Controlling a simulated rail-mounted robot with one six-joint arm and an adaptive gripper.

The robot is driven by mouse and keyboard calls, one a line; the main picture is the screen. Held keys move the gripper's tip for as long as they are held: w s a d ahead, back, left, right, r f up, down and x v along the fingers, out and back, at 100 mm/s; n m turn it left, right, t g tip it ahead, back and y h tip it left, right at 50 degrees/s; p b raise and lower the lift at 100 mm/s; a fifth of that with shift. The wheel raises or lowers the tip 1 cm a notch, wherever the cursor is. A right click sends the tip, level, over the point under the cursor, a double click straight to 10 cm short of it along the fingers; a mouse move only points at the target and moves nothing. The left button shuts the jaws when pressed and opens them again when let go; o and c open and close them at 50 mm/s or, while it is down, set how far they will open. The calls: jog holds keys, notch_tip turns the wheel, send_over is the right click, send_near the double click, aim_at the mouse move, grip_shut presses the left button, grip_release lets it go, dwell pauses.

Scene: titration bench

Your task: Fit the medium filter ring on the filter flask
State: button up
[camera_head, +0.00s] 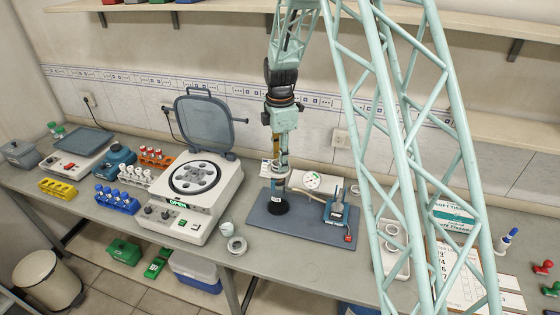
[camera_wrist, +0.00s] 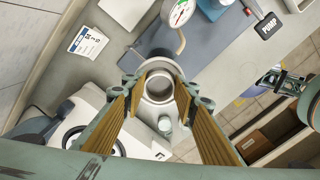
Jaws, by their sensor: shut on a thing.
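My gripper (camera_head: 279,160) points down over the filter flask (camera_head: 278,206), which stands upright at the left of a blue-grey mat (camera_head: 316,232). In the wrist view my gripper's two fingers (camera_wrist: 159,88) are shut on a pale grey filter ring (camera_wrist: 159,98), its round opening facing the camera. In the head view the ring is small and partly hidden at the fingertips, in line with the flask. I cannot tell whether the ring touches the flask's mouth. The flask is largely hidden behind the ring and fingers in the wrist view.
A pump (camera_head: 338,211) and a pressure gauge (camera_head: 312,180) stand right of the flask. A centrifuge (camera_head: 190,195) with raised lid stands left. A loose ring (camera_head: 237,246) and a small cup (camera_head: 226,228) lie near the front edge. A white tray (camera_head: 394,265) holds round pieces at right.

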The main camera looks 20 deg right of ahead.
jog(key=shift+f, duration=0.3)
jog(key=o, duration=0.7)
jog(key=shift+o, duration=0.2)
jog(key=shift+r, duration=0.2)
jog(key=shift+r+p, duration=1.15)
jog(key=shift+r, duration=2.2)
